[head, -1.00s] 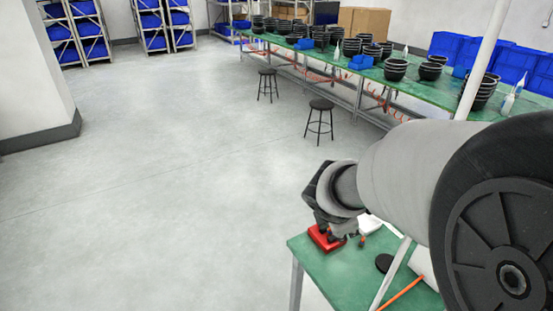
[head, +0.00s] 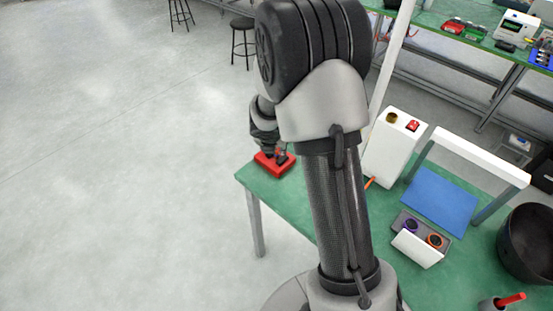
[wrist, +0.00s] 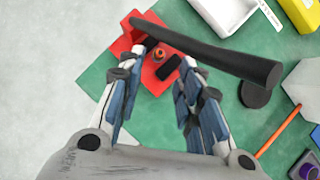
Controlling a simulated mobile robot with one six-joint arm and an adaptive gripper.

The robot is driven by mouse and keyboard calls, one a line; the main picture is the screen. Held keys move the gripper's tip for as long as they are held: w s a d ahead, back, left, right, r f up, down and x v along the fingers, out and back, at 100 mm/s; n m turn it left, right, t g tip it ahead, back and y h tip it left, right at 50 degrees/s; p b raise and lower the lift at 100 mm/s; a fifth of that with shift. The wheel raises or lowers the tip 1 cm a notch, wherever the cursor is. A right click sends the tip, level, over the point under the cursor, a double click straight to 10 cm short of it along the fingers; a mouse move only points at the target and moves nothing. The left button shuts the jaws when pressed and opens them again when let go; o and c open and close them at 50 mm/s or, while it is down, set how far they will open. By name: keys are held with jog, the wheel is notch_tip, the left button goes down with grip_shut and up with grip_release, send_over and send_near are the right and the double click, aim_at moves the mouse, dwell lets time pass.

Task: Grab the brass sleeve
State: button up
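In the wrist view, a small orange-brown round piece (wrist: 159,53) stands on a red base (wrist: 128,42) beside a black block (wrist: 170,68). It may be the brass sleeve, but it is too small to be sure. My gripper (wrist: 165,78) is open and empty, its fingers apart on either side below this piece in the picture. A dark rod (wrist: 215,55) crosses above the red base, nearer the camera. In the head view, my gripper (head: 272,150) is just above the red base (head: 268,166). A brass-coloured round part (head: 392,117) also shows on a white box (head: 390,160).
The green table (head: 275,190) also holds a blue mat (head: 440,200) under a white arch (head: 470,155), a grey holder (head: 405,225) with ringed parts, and a black bucket (head: 530,245). A black disc (wrist: 255,94) and an orange stick (wrist: 278,130) lie near the red base. Floor left of the table is clear.

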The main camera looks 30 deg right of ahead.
aim_at(277, 150)
jog(key=b+x, duration=0.2)
jog(key=x, duration=0.5)
jog(key=shift+r, duration=0.1)
jog(key=shift+c, duration=0.5)
grip_shut()
jog(key=shift+r, duration=0.1)
